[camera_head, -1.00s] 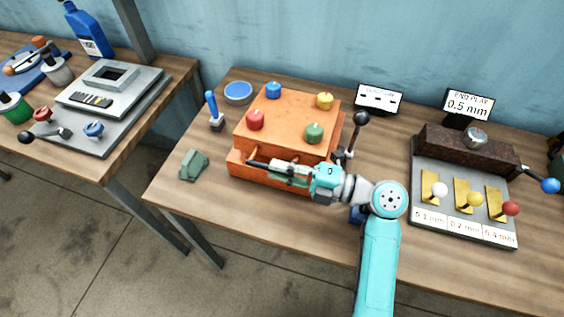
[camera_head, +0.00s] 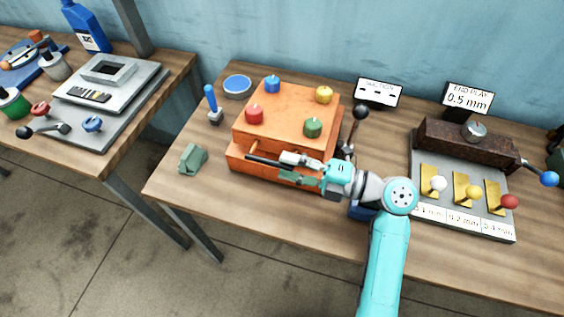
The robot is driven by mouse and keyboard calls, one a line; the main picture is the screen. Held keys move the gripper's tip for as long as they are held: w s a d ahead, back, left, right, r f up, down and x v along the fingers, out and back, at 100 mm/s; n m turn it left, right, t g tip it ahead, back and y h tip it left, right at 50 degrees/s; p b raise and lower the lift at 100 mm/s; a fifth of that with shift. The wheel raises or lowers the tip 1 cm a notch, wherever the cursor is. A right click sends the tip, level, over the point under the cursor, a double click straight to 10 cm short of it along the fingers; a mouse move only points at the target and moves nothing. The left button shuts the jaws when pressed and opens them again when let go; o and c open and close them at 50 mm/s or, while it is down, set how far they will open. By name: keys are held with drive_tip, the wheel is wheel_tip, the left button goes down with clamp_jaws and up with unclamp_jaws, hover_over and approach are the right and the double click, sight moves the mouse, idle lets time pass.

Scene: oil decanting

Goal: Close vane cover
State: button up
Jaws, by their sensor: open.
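An orange box-like unit (camera_head: 284,112) stands on the middle table, with red, blue, yellow and green knobs on its top. I take its upper part to be the vane cover, but cannot be sure. A dark gap shows between upper and lower parts at its right side. My gripper (camera_head: 284,169) is open in front of the unit's front face, pointing left. A thin dark rod (camera_head: 263,161) shows by its fingertips; I cannot tell whether it touches them.
A green block (camera_head: 192,159), a blue-handled tool (camera_head: 212,104) and a blue round dish (camera_head: 237,87) lie left of the unit. A gauge plate with coloured levers (camera_head: 428,205) stands to the right.

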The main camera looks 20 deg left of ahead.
drive_tip(key=d, duration=0.9)
drive_tip(key=shift+s+d, duration=0.2)
drive_tip(key=shift+d, duration=0.15)
drive_tip(key=c, duration=0.7)
clamp_jaws()
wheel_tip(320, 180, up, 7)
drive_tip(key=m+h, duration=0.3)
drive_tip(key=m, duration=1.2)
hover_over(278, 165)
wheel_tip(278, 165, down, 4)
drive_tip(key=shift+r, duration=0.25)
drive_tip(key=shift+f, duration=0.55)
